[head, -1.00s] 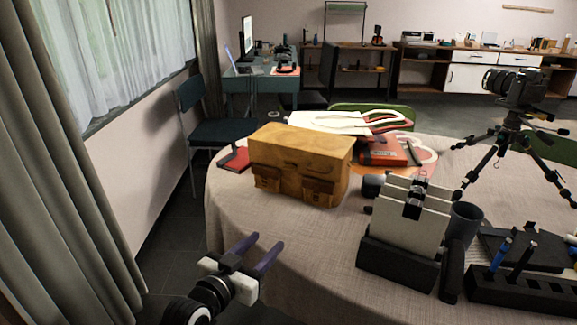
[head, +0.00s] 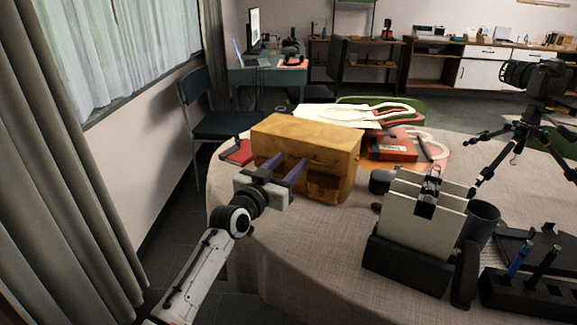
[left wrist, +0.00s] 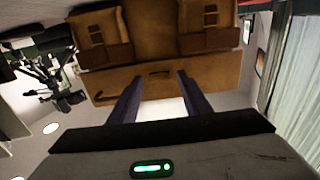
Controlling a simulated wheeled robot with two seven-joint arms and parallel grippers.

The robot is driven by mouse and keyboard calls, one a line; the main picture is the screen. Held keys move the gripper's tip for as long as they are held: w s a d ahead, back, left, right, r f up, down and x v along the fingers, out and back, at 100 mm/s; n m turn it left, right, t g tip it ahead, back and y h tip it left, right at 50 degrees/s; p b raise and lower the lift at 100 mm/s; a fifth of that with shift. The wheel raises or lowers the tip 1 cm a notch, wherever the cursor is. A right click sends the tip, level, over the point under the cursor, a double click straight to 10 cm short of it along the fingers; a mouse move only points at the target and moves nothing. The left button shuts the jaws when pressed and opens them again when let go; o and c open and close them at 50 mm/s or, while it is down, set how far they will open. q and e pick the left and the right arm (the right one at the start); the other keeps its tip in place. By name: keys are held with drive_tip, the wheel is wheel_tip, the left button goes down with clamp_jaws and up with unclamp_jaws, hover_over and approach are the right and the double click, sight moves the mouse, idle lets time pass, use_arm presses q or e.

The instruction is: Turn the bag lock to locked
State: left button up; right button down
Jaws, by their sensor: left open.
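The tan-brown bag (head: 330,142) stands upright on the cloth-covered table, with buckled pockets on its front. It also shows in the left wrist view (left wrist: 155,30), upside down, pockets at the top. A small dark fitting (left wrist: 159,73) sits on the flap's front, between my fingertips in that picture; I cannot tell whether it is the lock or which way it is turned. My left gripper (head: 284,167) is open and empty in front of the bag, its two purple fingers pointing at the bag's front, also in the left wrist view (left wrist: 161,80). Contact cannot be made out. My right gripper is not seen.
A red book (head: 238,152) lies left of the bag. An orange-red box (head: 391,149) and a pale strap-like item lie behind and right. A black holder with cream sheets (head: 424,215), a dark cup (head: 482,222) and a camera on a tripod (head: 536,85) stand right.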

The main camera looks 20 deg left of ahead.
use_arm(q)
drive_tip(key=shift+w, duration=0.2)
drive_tip(key=shift+c, duration=0.2)
drive_tip(key=c, duration=1)
